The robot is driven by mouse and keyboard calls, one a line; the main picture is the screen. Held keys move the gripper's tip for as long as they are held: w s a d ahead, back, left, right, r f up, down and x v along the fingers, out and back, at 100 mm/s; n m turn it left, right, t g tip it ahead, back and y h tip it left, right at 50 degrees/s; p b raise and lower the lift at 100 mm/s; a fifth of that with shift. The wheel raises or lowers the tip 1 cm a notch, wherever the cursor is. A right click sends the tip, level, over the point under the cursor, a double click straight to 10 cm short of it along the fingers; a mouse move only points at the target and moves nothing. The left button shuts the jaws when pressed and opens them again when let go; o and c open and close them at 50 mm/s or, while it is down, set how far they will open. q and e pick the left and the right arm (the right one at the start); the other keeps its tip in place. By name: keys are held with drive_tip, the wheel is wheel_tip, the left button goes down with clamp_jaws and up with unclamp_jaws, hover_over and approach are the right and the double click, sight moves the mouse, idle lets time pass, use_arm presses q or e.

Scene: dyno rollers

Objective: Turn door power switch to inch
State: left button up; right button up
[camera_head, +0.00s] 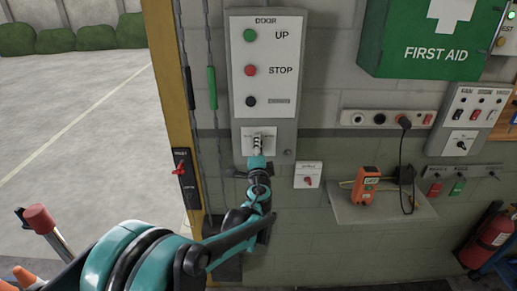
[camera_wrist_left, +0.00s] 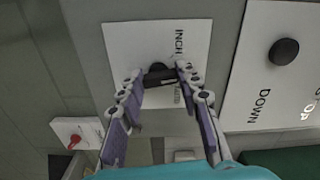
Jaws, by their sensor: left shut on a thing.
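The door power switch is a black knob (camera_wrist_left: 158,75) on a white label plate (camera_wrist_left: 140,45) marked INCH at one side; the other label is mostly hidden by a finger. In the head view the plate (camera_head: 249,134) sits at the bottom of the grey DOOR panel (camera_head: 237,60). My left gripper (camera_head: 258,142) reaches up to it from below. In the left wrist view its fingertips (camera_wrist_left: 160,73) are closed on either side of the knob, which lies crosswise there. My right gripper is not in view.
Above the switch are a green UP button (camera_head: 250,35), a red STOP button (camera_head: 250,70) and a black button (camera_head: 250,101). A small red switch (camera_head: 308,182) is close at the right. A shelf (camera_head: 360,208) holds an orange meter (camera_head: 366,184). Cables hang left of the panel.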

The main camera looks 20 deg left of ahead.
use_arm(q)
drive_tip(key=shift+f+n, duration=0.15)
drive_tip(key=shift+n, duration=3.75)
drive_tip(key=o, duration=1.2)
drive_tip(key=shift+c, duration=0.2)
drive_tip(key=v, duration=1.2)
